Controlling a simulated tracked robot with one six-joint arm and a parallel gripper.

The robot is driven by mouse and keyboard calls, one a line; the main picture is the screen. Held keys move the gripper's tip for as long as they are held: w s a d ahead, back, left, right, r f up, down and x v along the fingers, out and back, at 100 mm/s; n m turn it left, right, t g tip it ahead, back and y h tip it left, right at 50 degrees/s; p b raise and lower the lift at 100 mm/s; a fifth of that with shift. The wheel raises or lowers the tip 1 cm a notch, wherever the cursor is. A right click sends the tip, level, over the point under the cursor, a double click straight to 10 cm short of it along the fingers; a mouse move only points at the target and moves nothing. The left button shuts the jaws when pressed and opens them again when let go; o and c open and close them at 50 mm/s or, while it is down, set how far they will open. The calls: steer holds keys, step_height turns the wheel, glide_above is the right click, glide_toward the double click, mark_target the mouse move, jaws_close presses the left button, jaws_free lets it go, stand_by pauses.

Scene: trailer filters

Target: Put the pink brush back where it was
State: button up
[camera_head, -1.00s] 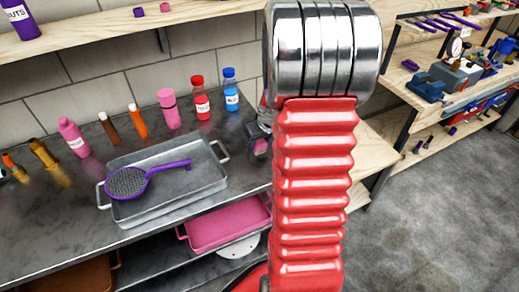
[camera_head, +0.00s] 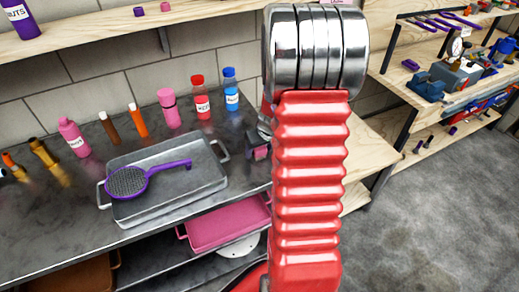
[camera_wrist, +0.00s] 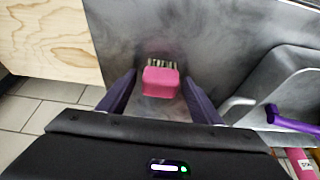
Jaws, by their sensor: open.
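The pink brush (camera_wrist: 160,82) has a pink block and pale bristles and is over the grey metal worktop in the wrist view. In the head view the brush (camera_head: 262,153) is a small pink patch at the worktop's right end, partly hidden by my arm. My gripper (camera_wrist: 158,77) is open, with one dark finger on each side of the brush and a visible gap on both sides. I cannot tell whether the brush rests on the worktop. In the head view my gripper is mostly hidden behind my red arm.
Several bottles stand along the back of the worktop. A pink tray (camera_head: 222,228) is on the shelf below. Wooden shelving (camera_head: 415,78) stands to the right.

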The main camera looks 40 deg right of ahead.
steer(key=shift+r, duration=0.1)
steer(key=v, duration=1.2)
steer(key=shift+a, duration=0.1)
stand_by(0.8)
steer(key=a+r+n, duration=0.1)
steer(key=a+r, duration=0.4)
steer(key=a, duration=0.4)
steer(key=s+a+r, duration=0.2)
steer(key=s+a, duration=0.2)
steer(key=a, duration=0.3)
steer(key=s+a+r+n, duration=0.1)
steer(key=s+a+r, duration=0.2)
steer(key=a, duration=0.4)
steer(key=s+a+r+n+t+y, duration=0.1)
steer(key=s+a+r, duration=0.1)
steer(key=s+a, duration=0.2)
steer(key=a, duration=0.3)
steer(key=shift+s+r, duration=0.4)
